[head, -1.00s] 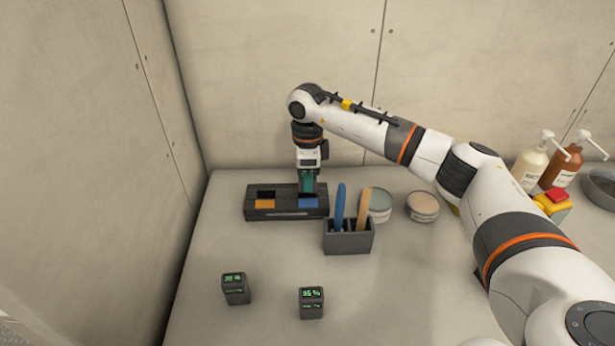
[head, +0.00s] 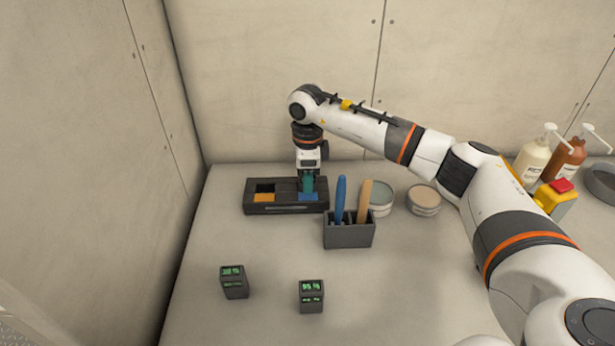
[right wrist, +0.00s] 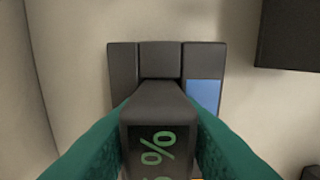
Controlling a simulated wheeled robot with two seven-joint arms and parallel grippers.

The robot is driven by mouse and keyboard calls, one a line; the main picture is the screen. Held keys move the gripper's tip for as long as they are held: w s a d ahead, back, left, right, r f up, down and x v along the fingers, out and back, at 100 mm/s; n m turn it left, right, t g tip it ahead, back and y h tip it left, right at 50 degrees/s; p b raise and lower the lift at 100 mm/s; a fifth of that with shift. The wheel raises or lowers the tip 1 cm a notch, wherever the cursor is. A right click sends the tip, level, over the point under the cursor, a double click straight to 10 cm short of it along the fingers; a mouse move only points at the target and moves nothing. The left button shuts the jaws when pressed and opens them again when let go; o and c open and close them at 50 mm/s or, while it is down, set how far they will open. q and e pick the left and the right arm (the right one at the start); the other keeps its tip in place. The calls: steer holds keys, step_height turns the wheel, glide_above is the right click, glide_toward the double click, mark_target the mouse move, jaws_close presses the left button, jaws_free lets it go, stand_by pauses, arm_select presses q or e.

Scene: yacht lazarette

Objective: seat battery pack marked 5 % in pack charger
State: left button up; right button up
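My right gripper (head: 308,187) points down over the right part of the dark pack charger (head: 286,209). Its teal fingers are shut on a dark battery pack (right wrist: 158,106). Green characters on the pack in the right wrist view show a "%" and part of a digit, cut off at the bottom edge. The charger has an orange area (head: 264,197) in its left bay and a blue area (head: 308,197) at the right. It also shows behind the pack in the right wrist view (right wrist: 123,65). I cannot tell whether the pack touches the charger. My left gripper is out of view.
Two other packs with green displays stand in front: one at the left (head: 234,283), one reading about 95 % (head: 311,297). A grey holder (head: 348,235) with blue and wooden handles stands close right of the charger. Tins, pump bottles and a yellow-red item lie further right.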

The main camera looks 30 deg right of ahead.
steer(key=o, duration=0.3)
steer(key=shift+f, duration=0.1)
step_height(320, 180, up, 11)
steer(key=shift+r+b, duration=0.1)
steer(key=shift+b, duration=0.7)
steer(key=shift+r, duration=0.5)
